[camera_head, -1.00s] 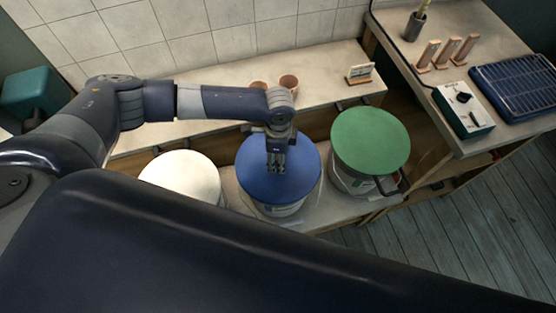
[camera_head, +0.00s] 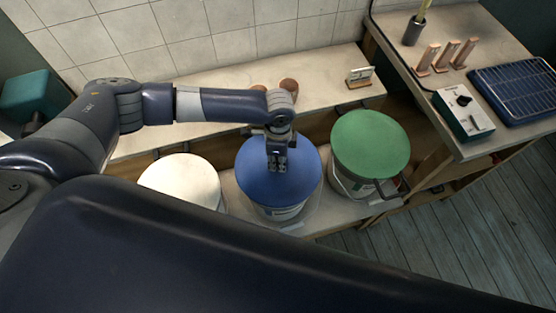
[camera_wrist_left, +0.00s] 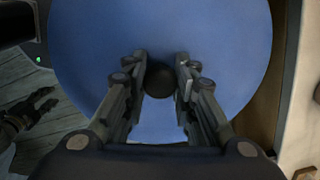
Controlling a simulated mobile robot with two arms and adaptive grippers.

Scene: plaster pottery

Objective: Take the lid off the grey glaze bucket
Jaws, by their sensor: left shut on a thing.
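My left gripper (camera_head: 277,165) points down at the middle of the blue lid (camera_head: 255,190), which covers the middle bucket (camera_head: 287,215). In the left wrist view, the gripper (camera_wrist_left: 160,85) is shut on a dark round knob (camera_wrist_left: 160,78) on the blue lid (camera_wrist_left: 90,60). The lid looks level and seated on its bucket; I see no gap under it. Of the bucket, only a pale front strip shows below the rim. A dark jointed gripper (camera_wrist_left: 40,105), apparently my right one, shows at the left edge of the wrist view; its opening is unclear.
A white-lidded bucket (camera_head: 180,182) stands to the left and a green-lidded bucket (camera_head: 371,145) to the right, both close by. Behind is a pale shelf (camera_head: 330,85) with small clay cups (camera_head: 288,86). A worktable with a control box (camera_head: 463,112) stands at the right.

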